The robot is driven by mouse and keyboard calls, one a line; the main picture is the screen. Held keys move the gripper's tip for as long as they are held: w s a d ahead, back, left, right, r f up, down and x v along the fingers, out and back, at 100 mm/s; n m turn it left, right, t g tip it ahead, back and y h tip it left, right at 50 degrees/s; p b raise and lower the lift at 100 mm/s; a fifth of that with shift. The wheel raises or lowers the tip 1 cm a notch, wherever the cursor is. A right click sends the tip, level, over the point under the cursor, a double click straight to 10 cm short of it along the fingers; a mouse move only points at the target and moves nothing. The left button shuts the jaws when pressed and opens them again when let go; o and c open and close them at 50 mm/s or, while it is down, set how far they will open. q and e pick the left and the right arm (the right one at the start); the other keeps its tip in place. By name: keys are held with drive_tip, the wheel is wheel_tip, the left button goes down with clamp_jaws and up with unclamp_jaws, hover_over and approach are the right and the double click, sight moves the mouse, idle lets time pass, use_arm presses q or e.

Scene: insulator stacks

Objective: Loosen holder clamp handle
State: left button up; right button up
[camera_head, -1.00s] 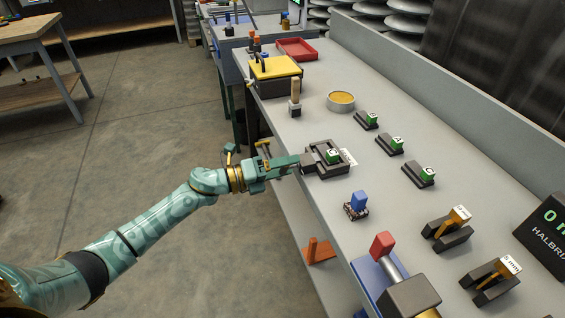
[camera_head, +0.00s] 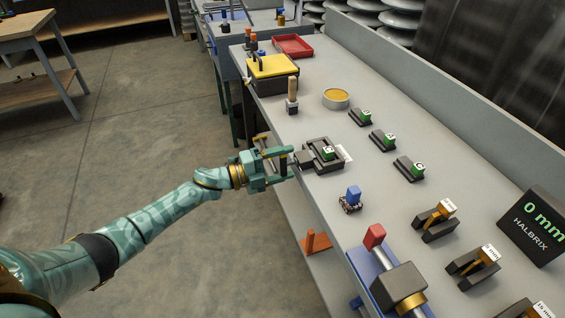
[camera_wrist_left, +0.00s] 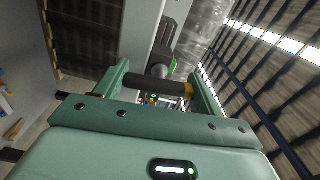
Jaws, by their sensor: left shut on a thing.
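The holder clamp (camera_head: 325,156) is a dark block with a green lettered piece in it, near the left edge of the grey bench. Its dark bar handle (camera_wrist_left: 155,84) lies crosswise between my fingers in the left wrist view, with a yellow part at its right end. A short shaft runs from the handle toward the clamp body (camera_wrist_left: 162,52). My left gripper (camera_head: 284,164) is shut on the handle, just off the bench edge. In the left wrist view the fingers (camera_wrist_left: 155,90) stand at either end of the bar. My right gripper is not in view.
Several dark holders with green tops (camera_head: 383,140) sit to the right. A blue-topped piece (camera_head: 352,197), a red-handled device (camera_head: 374,236) and orange gauges (camera_head: 437,218) stand nearer. A display (camera_head: 540,222) reads 0 mm. A round tin (camera_head: 336,99) and yellow-topped box (camera_head: 273,75) are farther back.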

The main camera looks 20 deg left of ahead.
use_arm(q)
drive_tip(key=shift+f, duration=0.1)
drive_tip(key=o, duration=1)
drive_tip(key=shift+a, duration=0.1)
drive_tip(key=p+v, duration=0.2)
drive_tip(key=v, duration=1.4)
drive_tip(key=shift+s+a, duration=0.1)
drive_tip(key=shift+s, duration=0.05)
